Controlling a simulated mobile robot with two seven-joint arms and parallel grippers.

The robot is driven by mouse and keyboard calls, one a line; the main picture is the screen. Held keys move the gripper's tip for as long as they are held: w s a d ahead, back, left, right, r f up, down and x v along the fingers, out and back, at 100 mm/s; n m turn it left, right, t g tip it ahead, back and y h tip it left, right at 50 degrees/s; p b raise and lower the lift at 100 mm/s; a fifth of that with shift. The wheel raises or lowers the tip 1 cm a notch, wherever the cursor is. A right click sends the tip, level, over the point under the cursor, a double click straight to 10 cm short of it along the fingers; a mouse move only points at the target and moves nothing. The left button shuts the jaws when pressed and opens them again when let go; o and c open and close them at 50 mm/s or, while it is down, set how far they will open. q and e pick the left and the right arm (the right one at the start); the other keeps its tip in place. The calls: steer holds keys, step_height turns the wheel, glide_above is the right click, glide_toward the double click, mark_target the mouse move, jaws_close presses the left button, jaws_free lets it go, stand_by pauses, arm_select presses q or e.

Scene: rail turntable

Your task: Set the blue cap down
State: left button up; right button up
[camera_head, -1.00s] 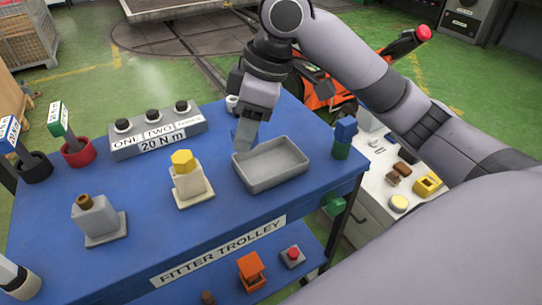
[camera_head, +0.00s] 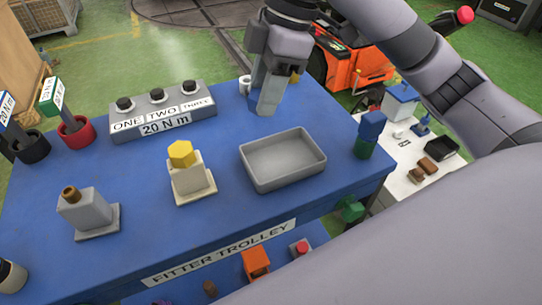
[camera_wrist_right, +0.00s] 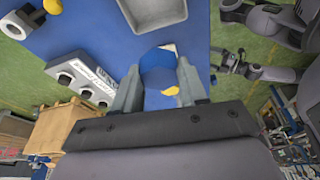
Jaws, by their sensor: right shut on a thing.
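My right gripper (camera_head: 266,106) is at the far side of the blue trolley top (camera_head: 235,210), behind the grey tray (camera_head: 283,160). In the right wrist view, its fingers (camera_wrist_right: 158,92) are shut on the blue cap (camera_wrist_right: 157,68), which fills the space between them.
The tray is empty. A blue block (camera_head: 371,124) sits on a green one (camera_head: 366,148) at the right edge. A grey button box (camera_head: 163,122), a pale block with a yellow hexagonal top (camera_head: 181,153) and a grey block (camera_head: 85,212) stand left. A white cup (camera_head: 244,85) is beside my gripper.

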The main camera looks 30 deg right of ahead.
steer(key=b, duration=0.1)
glide_above(261, 170)
steer(key=d, duration=0.1)
step_height(261, 170, down, 10)
steer(key=shift+s+f, duration=0.1)
steer(key=shift+f, duration=0.55)
step_height(261, 170, down, 4)
steer(key=shift+r+b, duration=0.25)
steer(key=shift+b, duration=0.25)
steer(key=shift+f, duration=0.3)
steer(key=shift+f, duration=0.1)
steer(key=o, duration=1.2)
steer(key=shift+c, duration=0.2)
